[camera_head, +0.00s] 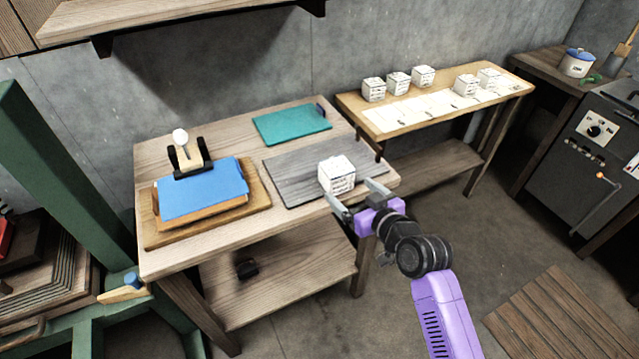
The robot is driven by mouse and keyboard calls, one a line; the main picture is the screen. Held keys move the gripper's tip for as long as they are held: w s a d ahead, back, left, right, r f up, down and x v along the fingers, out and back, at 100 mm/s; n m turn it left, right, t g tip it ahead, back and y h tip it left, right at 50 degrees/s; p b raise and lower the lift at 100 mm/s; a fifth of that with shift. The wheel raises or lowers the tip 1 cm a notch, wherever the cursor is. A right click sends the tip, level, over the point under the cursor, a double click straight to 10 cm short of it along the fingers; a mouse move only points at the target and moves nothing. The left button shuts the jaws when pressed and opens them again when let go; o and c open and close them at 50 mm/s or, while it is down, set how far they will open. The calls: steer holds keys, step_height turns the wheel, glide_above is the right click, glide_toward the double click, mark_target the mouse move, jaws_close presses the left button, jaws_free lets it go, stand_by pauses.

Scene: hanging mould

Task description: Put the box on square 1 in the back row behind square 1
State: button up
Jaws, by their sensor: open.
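A white box with dark print (337,175) sits upright on the grey board at the right of the near table. My gripper (350,188) is open at its near right side, with one finger near each side of the box; I cannot tell whether they touch it. A pale strip marked in squares (408,113) lies along the far bench. Several similar white boxes stand there: a left group behind the strip (398,84) and a right pair (465,86) on or near its right part. The square numbers are too small to read.
The near table also holds a blue pad on a wooden board (203,190), a clamp-like tool (188,155) and a teal mat (291,124). The grey board (290,172) has bare room left of the box. A dark upright peg stands at the table's right edge. A gap separates table and bench.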

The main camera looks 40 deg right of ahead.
steer(key=shift+w+d+r, duration=0.15)
steer(key=shift+w+d, duration=0.05)
steer(key=shift+w, duration=0.5)
steer(key=shift+p+x, duration=0.6)
steer(key=shift+x, duration=2.95)
steer(key=c, duration=1.8)
